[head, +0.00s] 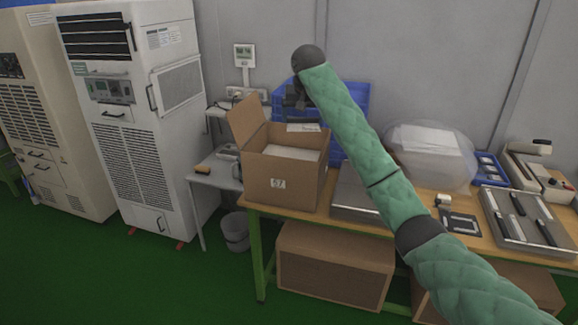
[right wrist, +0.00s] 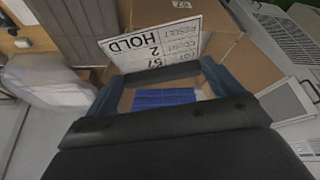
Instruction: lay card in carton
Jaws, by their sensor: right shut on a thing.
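An open brown carton (head: 283,187) stands at the left end of the wooden table, one flap raised at its left. A white sheet-like surface (head: 290,152) shows in its opening. My right gripper (head: 297,108) is above the carton, shut on a white card (head: 303,127). The card also shows in the right wrist view (right wrist: 165,45), upside down, with printed "HOLD" text. The card appears above the carton's rear; the exact gap is hard to tell. My left gripper is out of view.
A blue crate (head: 350,110) stands behind the carton. A metal box (head: 355,195) is right of it, partly behind my right arm. A clear rounded cover (head: 432,155) and a tray of parts (head: 525,218) lie further right. A bin (head: 236,230) stands on the floor.

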